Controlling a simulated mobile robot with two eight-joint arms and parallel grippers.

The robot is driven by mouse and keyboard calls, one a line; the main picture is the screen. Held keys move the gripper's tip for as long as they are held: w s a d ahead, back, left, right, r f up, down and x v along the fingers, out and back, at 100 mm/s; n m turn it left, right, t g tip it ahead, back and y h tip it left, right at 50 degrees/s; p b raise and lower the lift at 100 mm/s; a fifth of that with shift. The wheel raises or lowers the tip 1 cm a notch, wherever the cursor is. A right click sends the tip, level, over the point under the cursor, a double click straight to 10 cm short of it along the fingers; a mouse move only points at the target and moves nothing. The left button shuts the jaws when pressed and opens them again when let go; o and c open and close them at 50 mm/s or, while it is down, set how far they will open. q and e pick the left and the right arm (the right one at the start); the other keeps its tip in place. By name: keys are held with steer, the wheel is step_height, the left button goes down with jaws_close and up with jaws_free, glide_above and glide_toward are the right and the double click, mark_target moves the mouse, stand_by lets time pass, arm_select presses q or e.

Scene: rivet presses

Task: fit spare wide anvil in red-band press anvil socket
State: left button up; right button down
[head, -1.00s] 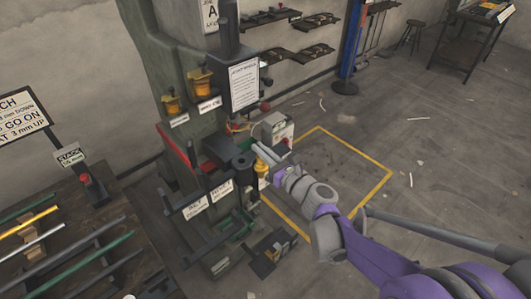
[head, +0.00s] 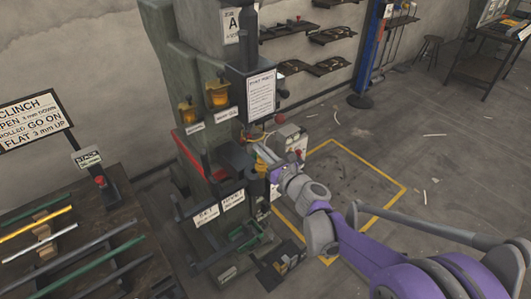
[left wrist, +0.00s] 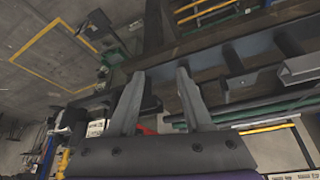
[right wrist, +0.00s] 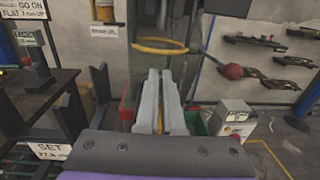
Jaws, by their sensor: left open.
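The green press (head: 165,85) with a red band (head: 190,150) stands at centre left in the head view. My right gripper (head: 264,158) is at the press's front, beside a dark block (head: 234,155). In the right wrist view its fingers (right wrist: 161,80) are close together with a narrow gap. Yellow shows in that gap, but I cannot tell whether anything is held. My left gripper (left wrist: 160,78) is open, seen only in the left wrist view, with no object clearly between its fingers. I cannot make out the wide anvil or the anvil socket for certain.
A yellow ring (right wrist: 160,46) and a red-knobbed lever (right wrist: 232,71) are ahead of my right fingers. A grey box (head: 291,138) stands behind the gripper. A bench (head: 100,225) with several bars is at left. The yellow-outlined floor area (head: 350,190) looks clear.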

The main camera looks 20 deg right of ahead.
steer(key=shift+w+a+f+b, duration=0.25)
steer(key=shift+w+f+b, duration=0.2)
steer(key=shift+w+f, duration=0.2)
steer(key=shift+w+a+f+b, duration=0.2)
steer(key=shift+w+f+b, duration=0.2)
steer(key=shift+w+f, duration=0.25)
steer(key=shift+w+a+f+b, duration=0.25)
steer(key=shift+w+f+b, duration=0.2)
steer(key=shift+w+f, duration=0.2)
steer(key=shift+f, duration=0.1)
steer(key=c, duration=1)
jaws_free()
steer(key=shift+s, duration=0.1)
steer(key=v, duration=1)
steer(key=shift+s+d, duration=0.1)
steer(key=shift+s, duration=0.25)
